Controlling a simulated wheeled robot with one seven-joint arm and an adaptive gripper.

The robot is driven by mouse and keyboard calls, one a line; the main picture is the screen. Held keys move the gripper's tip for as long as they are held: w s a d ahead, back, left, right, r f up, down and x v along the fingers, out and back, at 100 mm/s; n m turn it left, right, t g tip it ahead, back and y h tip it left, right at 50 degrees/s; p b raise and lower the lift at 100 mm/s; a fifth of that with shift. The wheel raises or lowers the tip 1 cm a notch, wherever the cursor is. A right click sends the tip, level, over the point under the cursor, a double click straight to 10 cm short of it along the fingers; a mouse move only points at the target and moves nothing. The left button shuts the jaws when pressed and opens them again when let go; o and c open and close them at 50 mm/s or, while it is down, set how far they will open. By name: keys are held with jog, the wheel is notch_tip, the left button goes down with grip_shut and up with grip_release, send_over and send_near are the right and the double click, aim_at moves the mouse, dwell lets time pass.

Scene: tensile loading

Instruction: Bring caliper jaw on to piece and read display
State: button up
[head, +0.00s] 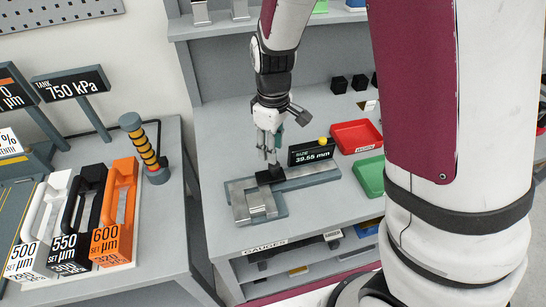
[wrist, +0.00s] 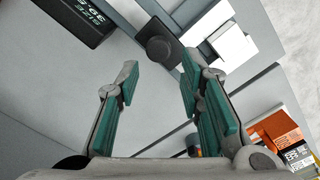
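The grey caliper (head: 312,177) lies flat on the bench, its jaws at the left end. A light metal piece (head: 257,204) appears to lie at the jaws; whether a jaw touches it I cannot tell. A black block with a round knob sits on the caliper bar and shows in the wrist view (wrist: 160,47). The display (head: 311,152) reads SIZE 39.55 mm; it shows partly in the wrist view (wrist: 82,20). My gripper (head: 270,152) is above the black block. In the wrist view its teal fingers (wrist: 160,68) are apart and empty, with the knob beyond their tips.
A red tray (head: 356,149) and a green tray (head: 359,188) are right of the display. Black, white and orange gauge blocks (head: 118,205) stand on the left bench near a striped handle (head: 145,148). Shelves (head: 295,266) are below the bench top.

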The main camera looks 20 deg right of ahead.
notch_tip(320, 180, up, 6)
jog(key=shift+f, duration=0.1)
dwell(1.3)
jog(key=s+d+r+m+t, duration=0.2)
jog(key=s+r+m, duration=0.2)
jog(key=s+r, duration=0.4)
jog(key=s+d+r+m+t, duration=0.3)
jog(key=s+r+m, duration=0.2)
jog(key=s+r, duration=0.4)
jog(key=shift+s+d+t, duration=0.3)
jog(key=shift+s+d, duration=0.05)
jog(key=shift+s, duration=0.4)
jog(key=shift+r, duration=0.15)
